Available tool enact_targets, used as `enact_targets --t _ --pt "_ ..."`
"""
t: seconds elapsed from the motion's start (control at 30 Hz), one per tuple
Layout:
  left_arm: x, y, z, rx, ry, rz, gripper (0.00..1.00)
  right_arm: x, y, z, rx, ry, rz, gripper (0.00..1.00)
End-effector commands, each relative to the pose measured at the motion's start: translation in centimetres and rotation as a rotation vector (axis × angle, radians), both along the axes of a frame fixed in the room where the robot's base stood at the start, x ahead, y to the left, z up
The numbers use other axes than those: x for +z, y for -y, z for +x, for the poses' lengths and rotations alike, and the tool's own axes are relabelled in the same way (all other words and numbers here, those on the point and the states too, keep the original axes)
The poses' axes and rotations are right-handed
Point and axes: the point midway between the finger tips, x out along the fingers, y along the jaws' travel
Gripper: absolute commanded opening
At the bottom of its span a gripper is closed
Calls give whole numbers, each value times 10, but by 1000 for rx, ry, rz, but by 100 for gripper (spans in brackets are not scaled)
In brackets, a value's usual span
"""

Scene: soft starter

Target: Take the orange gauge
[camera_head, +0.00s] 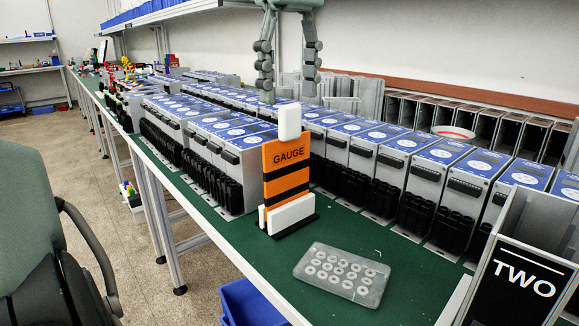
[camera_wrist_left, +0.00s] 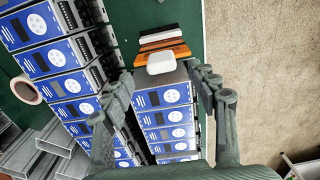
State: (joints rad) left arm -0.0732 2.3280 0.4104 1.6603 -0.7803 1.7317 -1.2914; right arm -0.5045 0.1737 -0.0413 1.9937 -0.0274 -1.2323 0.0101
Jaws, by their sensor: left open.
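The orange gauge (camera_head: 286,170) stands upright on the green bench top, in front of the blue-topped units. It is an orange and black plate marked GAUGE, with a white knob (camera_head: 289,121) on top and a white block at its foot. In the left wrist view the gauge (camera_wrist_left: 178,51) is seen from above, beyond the fingertips, with its white knob nearest. My left gripper (camera_head: 288,92) is open and empty. In the head view it hangs pointing down, above and behind the gauge, apart from it. My right gripper is in neither view.
Rows of blue-topped units (camera_head: 408,143) stand close behind and left of the gauge. A clear tray of white rings (camera_head: 341,275) lies in front to the right. A box marked TWO (camera_head: 517,283) stands at the right. Bare green bench (camera_head: 237,233) lies front left.

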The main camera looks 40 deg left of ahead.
Motion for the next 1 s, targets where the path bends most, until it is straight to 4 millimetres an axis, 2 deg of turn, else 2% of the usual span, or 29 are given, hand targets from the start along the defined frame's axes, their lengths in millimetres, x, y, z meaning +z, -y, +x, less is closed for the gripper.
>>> enact_targets --t 0.03,0.2,0.5,1.0 --pt "-10 0 -3 -1 -1 -2 59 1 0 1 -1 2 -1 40" --pt "-32 -1 -4 -1 -1 -1 59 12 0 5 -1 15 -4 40" --pt "-37 -1 -4 0 0 -1 59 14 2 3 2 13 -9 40" --pt "-37 -1 -4 0 0 -1 0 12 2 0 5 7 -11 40"
